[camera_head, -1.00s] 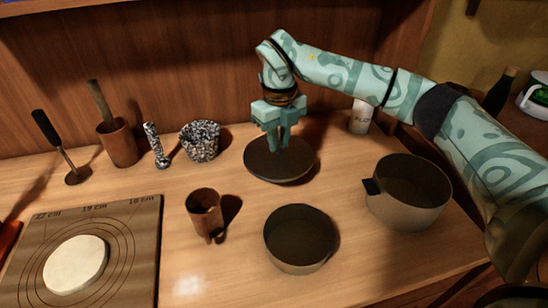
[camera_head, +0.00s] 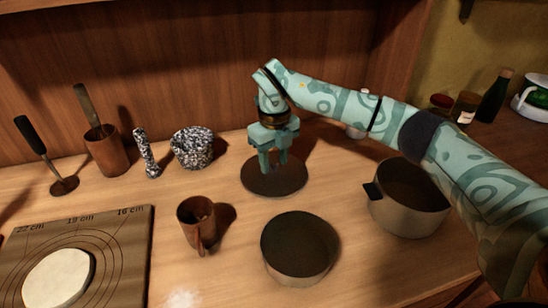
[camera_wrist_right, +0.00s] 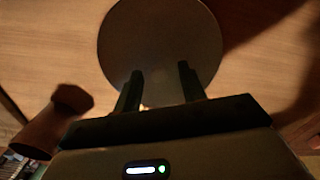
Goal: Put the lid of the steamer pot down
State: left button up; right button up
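The lid (camera_head: 256,186), a dark round disc, lies flat on the wooden counter near the back wall. It also shows in the right wrist view (camera_wrist_right: 160,40), just beyond the fingertips. My right gripper (camera_head: 273,168) is over the middle of the lid, pointing down. Its two fingers stand apart in both views, also in the right wrist view (camera_wrist_right: 160,85). The lid's handle is not clearly seen between them. The pot (camera_head: 405,212) with a dark side handle stands at the right, partly behind my right arm. A round steamer section (camera_head: 298,268) stands in front. My left gripper is out of view.
A brown mug (camera_head: 197,222) stands left of the steamer section. A speckled mortar (camera_head: 192,148), a pestle (camera_head: 146,155) and a utensil cup (camera_head: 106,155) line the back. A board with dough (camera_head: 58,278) is front left. Bottles stand at the back right.

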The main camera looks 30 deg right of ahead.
aim_at(274, 163)
jog(key=shift+r, duration=0.1)
pick_arm(q)
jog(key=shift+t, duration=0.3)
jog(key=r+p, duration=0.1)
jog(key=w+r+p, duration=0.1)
jog(key=p, duration=0.1)
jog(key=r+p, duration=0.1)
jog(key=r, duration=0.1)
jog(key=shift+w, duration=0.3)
pick_arm(e)
notch_tip(274, 163, up, 12)
